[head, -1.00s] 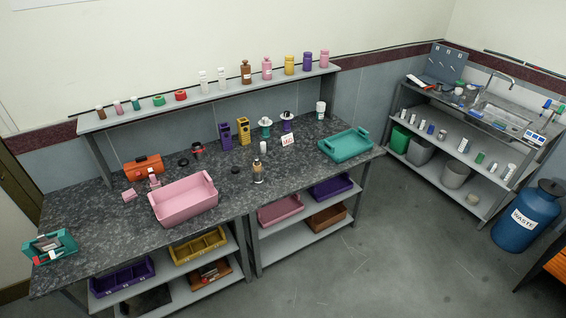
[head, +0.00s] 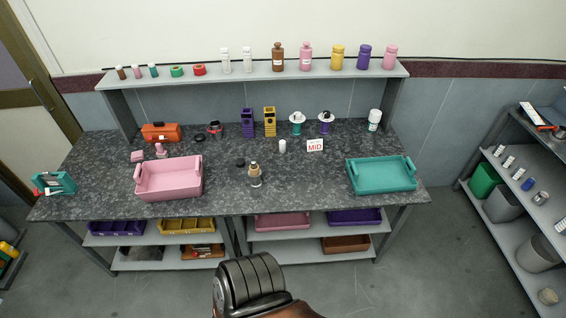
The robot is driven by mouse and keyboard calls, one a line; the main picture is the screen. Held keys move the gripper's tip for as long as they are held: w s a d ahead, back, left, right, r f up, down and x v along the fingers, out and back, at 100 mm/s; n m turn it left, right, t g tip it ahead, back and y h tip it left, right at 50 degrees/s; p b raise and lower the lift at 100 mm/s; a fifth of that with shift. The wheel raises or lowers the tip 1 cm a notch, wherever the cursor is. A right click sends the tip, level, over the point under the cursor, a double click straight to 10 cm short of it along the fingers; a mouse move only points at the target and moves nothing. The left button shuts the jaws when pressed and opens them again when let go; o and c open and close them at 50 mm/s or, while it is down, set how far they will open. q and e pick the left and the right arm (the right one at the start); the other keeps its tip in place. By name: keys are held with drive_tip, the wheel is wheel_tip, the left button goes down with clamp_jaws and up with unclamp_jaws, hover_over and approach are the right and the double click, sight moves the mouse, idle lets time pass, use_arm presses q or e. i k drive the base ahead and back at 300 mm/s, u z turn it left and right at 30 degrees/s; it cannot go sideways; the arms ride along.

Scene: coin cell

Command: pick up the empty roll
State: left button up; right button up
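No roll can be told for certain to be the empty one. A green roll (head: 176,71) and a red roll (head: 199,70) lie on the upper shelf, left of its middle. A teal spool with a white top (head: 297,124) and a purple spool with a white top (head: 326,123) stand at the back of the bench. A small black ring (head: 200,137) lies near the orange box. Neither of my grippers shows; only a dark ribbed part of my own body shows at the bottom middle.
The dark speckled bench (head: 225,205) carries a pink bin (head: 169,190), a teal tray (head: 381,187), a dark-based bottle (head: 255,178), an orange box (head: 161,133) and a MID sign (head: 315,146). Bottles line the upper shelf (head: 250,76). Another rack stands right; floor between is clear.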

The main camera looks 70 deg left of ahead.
sight(256, 172)
drive_tip(key=u, duration=0.35)
drive_tip(key=i, duration=0.95)
drive_tip(key=u, duration=1.45)
drive_tip(key=i, duration=0.85)
drive_tip(key=u, duration=0.9)
